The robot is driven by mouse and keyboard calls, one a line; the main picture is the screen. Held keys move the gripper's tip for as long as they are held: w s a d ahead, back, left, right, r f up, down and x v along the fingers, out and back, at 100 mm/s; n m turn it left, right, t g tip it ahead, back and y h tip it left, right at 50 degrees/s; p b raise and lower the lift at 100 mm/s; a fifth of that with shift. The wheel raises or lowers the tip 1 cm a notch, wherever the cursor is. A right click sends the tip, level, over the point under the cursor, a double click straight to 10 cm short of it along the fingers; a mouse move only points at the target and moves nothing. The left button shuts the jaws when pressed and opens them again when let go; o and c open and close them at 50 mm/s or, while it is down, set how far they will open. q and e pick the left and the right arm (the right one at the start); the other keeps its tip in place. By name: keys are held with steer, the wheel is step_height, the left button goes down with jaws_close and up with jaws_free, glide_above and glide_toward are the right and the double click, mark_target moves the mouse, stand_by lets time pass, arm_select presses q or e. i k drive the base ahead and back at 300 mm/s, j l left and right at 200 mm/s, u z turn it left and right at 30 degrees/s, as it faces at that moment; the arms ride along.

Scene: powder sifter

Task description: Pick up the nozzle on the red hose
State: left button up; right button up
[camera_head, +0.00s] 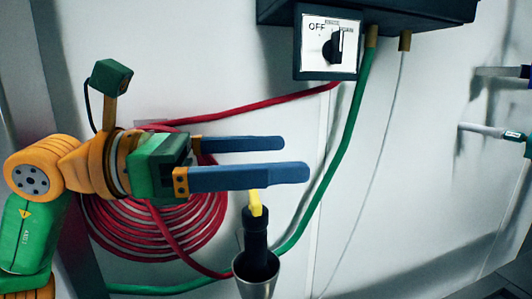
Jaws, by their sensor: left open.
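The nozzle (256,238) has a black body and a yellow top, and stands upright in a grey metal cup (257,280) at the bottom centre. The red hose (110,235) hangs coiled on the wall at the left, partly behind my left arm. One strand runs down towards the cup. My left gripper (295,158) is open, its two blue fingers pointing right. The lower finger is just above the yellow top in the picture; I cannot tell whether they touch. Nothing shows between the fingers. My right gripper is not in view.
A dark box (420,12) with an OFF switch panel (328,42) hangs at the top. A green hose (340,150) and a thin grey cable (384,150) run down from it. Rod-like fittings (482,130) jut in at the right edge. The wall between is bare.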

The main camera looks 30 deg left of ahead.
mark_target(256, 269)
steer(key=k, duration=1.5)
